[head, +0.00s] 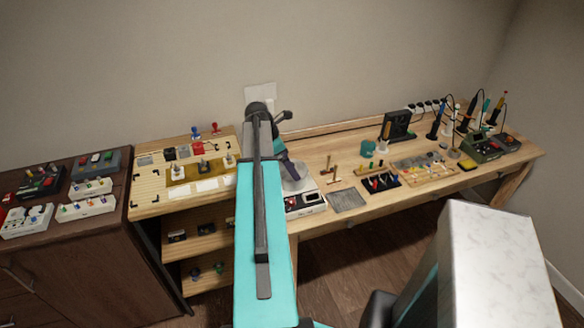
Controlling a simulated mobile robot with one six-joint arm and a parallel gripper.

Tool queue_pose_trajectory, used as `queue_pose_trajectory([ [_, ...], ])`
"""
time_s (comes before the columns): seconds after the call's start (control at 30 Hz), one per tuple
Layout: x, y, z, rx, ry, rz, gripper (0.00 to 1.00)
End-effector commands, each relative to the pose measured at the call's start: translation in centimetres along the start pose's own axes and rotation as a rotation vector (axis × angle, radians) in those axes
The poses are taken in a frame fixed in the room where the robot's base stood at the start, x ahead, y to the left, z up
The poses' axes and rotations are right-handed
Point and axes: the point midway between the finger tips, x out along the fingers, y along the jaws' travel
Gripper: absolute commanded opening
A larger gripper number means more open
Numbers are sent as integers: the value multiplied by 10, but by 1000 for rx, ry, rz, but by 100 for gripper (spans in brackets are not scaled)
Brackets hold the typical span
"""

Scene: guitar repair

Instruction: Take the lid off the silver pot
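My arm reaches from the bottom of the head view up over the bench, and its far end bends down toward a small device with a dark front panel (305,202). A grey, silvery rounded shape (297,184) sits at this device, just right of the arm. It may be the silver pot, but it is too small and too covered to be sure. No separate lid can be made out. My gripper is at the end of the arm close to this shape, mostly hidden by my own links. Its fingers cannot be made out.
A wooden bench (345,228) runs along the wall. Right of the device lie a grey mat (348,200), a dark tray (380,183) and soldering tools. A pale-topped shelf unit (150,200) and a dark cabinet (95,250) with pedals stand left.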

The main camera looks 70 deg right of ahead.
Motion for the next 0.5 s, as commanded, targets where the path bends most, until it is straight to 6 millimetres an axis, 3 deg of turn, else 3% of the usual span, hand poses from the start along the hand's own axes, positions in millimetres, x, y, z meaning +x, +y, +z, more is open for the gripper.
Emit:
queue_pose_trajectory([
  [0.5,8,0,-1,-1,0,1,100],
])
